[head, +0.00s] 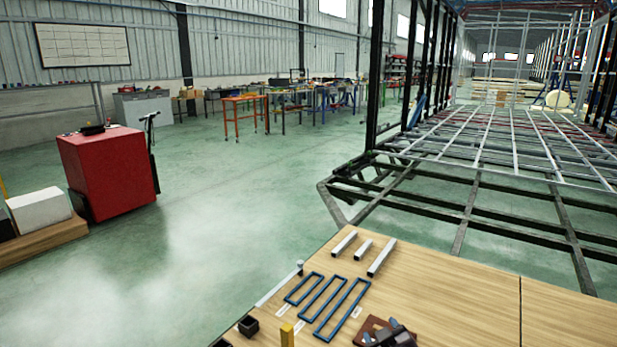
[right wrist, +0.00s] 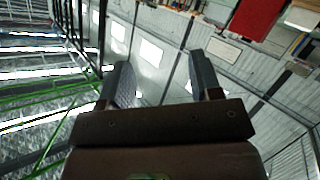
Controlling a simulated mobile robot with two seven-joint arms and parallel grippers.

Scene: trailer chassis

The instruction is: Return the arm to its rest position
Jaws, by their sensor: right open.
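My right gripper (right wrist: 159,62) shows in the right wrist view. Its two grey fingers stand wide apart with nothing between them. Behind the gap are the grey wall and bright windows, so the gripper is in free air, and its view looks upside down. I do not see my left gripper in the head view. A brown piece with dark grey parts (head: 386,333) is at the bottom edge of the head view, partly cut off; I cannot tell what it is.
A wooden table (head: 455,305) carries blue rectangular frames (head: 322,298), several light metal bars (head: 380,257), a small black box (head: 248,326) and a yellow block (head: 287,336). The trailer chassis (head: 470,190) stands beyond it. A red cabinet (head: 110,172) is at left, with open floor between.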

